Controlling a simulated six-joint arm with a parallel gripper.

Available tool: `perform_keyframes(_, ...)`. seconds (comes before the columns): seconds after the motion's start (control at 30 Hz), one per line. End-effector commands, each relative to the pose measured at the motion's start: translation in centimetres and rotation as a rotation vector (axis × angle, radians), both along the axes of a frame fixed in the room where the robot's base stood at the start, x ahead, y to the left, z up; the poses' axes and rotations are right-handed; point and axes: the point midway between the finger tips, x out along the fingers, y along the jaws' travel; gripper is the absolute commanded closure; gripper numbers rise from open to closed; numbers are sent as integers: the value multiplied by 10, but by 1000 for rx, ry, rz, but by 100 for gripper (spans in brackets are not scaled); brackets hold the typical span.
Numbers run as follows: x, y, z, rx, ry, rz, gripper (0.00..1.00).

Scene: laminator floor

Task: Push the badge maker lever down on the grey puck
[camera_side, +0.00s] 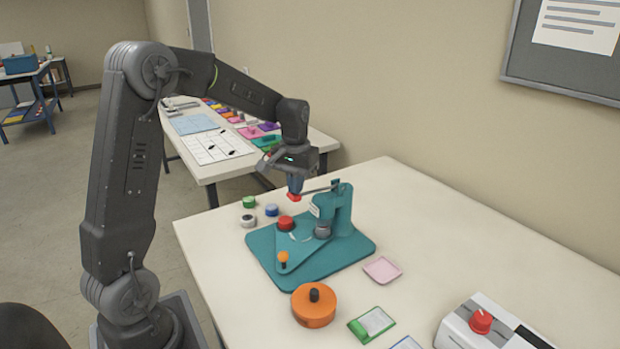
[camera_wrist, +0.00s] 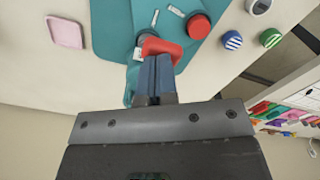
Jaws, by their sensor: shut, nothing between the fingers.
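The teal badge maker (camera_side: 345,212) stands on the white table, with its base plate flat and its column at the back right. Its lever (camera_side: 318,189) sticks out left from the column top and ends in a red grip (camera_side: 295,197). The grey puck (camera_side: 322,230) sits on the base beside the column, below the lever. My gripper (camera_side: 295,190) is shut and empty, pointing down right above the red grip; whether they touch I cannot tell. In the wrist view the red grip (camera_wrist: 162,48) shows just past the fingertips (camera_wrist: 153,60), partly hiding the grey puck.
A red puck (camera_side: 286,223) and an orange knob (camera_side: 283,257) are on the base. Several small pucks (camera_side: 248,220) stand left of it. An orange round tool (camera_side: 314,306), pink tray (camera_side: 382,270) and white device (camera_side: 490,325) are in front.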

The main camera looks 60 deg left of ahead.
Motion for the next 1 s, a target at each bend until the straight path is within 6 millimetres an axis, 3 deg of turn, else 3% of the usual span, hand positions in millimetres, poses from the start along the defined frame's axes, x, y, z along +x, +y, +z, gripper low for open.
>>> perform_keyframes(1.0, 0, 0, 68, 1, -2, 0, 100)
